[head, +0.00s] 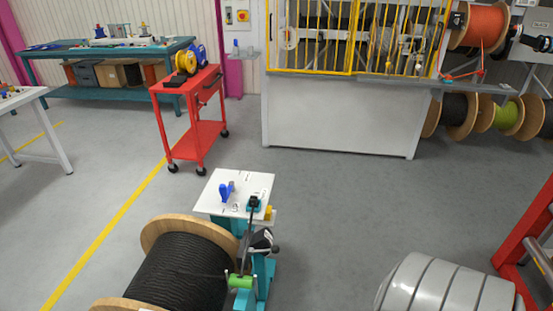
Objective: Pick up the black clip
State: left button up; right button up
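A small white-topped stand (217,199) stands at the lower middle of the head view, behind a large reel. On its top, toward the right, is a small black object (254,201) on a teal piece; it may be the black clip, but it is too small to tell. A blue item (226,191) stands on the same top to its left. Neither of my grippers shows in the head view.
A wooden reel of black cable (185,270) stands in front of the stand. A red trolley (205,128) is behind to the left. A grey banded drum (445,287) is at lower right. A caged machine (340,112) stands behind; open floor (345,205) lies between.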

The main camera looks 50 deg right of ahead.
aim_at(253, 199)
jog(key=i+l, duration=0.1)
jog(key=l, duration=1.4)
jog(key=i+l, duration=0.15)
jog(key=l, duration=0.6)
jog(key=i+l, duration=0.1)
jog(key=l, duration=0.65)
